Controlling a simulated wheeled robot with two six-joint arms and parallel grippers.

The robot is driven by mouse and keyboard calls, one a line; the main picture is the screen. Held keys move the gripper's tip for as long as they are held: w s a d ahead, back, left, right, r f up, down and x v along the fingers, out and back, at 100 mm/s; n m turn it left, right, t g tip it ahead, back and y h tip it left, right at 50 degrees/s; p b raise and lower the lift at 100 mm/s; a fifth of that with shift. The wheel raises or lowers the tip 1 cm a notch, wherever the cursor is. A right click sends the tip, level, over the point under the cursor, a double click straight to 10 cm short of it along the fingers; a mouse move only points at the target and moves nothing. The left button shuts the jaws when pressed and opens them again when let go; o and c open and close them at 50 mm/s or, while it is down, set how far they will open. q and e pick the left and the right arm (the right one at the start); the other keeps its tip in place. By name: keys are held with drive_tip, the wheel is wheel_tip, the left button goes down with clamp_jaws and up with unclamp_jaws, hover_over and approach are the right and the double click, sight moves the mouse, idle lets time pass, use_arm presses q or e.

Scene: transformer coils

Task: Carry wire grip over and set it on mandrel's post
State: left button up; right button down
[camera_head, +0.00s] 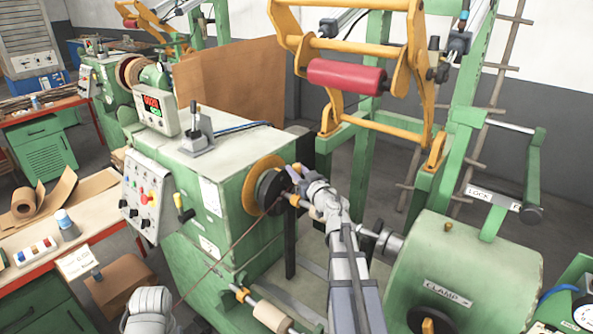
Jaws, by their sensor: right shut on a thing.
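My right gripper (294,182) reaches in from the bottom, up against the near side of the dark, round mandrel (268,190) on the green winding machine. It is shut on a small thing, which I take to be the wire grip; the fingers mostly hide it. A small orange piece (294,200) shows right beside the fingers. A thin brown wire (228,250) runs from there down to the lower left. The mandrel's post is hidden or too small to make out, so I cannot tell whether the grip touches it. A link of my left arm shows at the bottom left; its gripper is out of view.
An orange disc (251,200) sits behind the mandrel. A green tailstock drum (462,270) marked CLAMP stands close to the right of my right arm. A yellow frame with a red roller (345,76) hangs above. A workbench (85,238) with a paper roll lies left.

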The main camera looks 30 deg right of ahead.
drive_tip(key=shift+f+b, duration=0.4)
drive_tip(key=shift+b, duration=0.1)
idle(0.6)
drive_tip(key=shift+f+b, duration=1.05)
drive_tip(key=shift+f+b, duration=0.85)
idle(0.4)
drive_tip(key=c, duration=0.5)
unclamp_jaws()
drive_tip(key=shift+s, duration=0.1)
drive_tip(key=s, duration=0.7)
drive_tip(key=shift+s+a, duration=0.2)
drive_tip(key=shift+s, duration=0.1)
